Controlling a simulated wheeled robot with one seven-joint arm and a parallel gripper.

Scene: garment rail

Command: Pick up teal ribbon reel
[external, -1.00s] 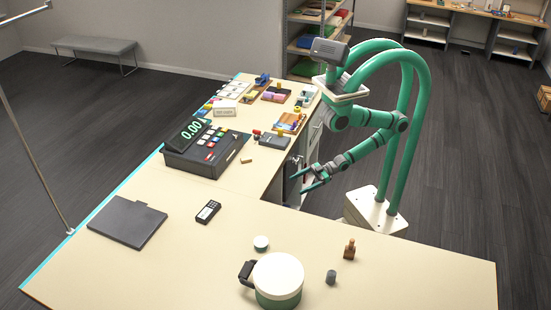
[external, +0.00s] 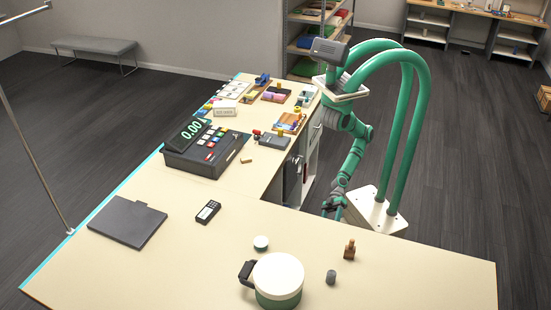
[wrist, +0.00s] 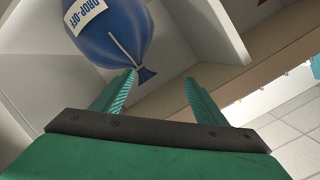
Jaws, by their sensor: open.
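I cannot make out the teal ribbon reel for certain in either view. A small teal-and-yellow item (external: 303,99) stands at the far right end of the counter in the external view, too small to identify. My gripper (external: 333,208) hangs low beside the inner edge of the counter, away from that item. In the wrist view my gripper (wrist: 160,80) is open with its two teal fingers apart and nothing between them.
A blue bag (wrist: 105,35) labelled DROP-OFF is just beyond the left finger, beside pale panels. The counter (external: 370,268) holds a cash register (external: 203,155), a card reader (external: 208,211), a round lidded pot (external: 278,277) and several small items. Dark floor lies right of my base.

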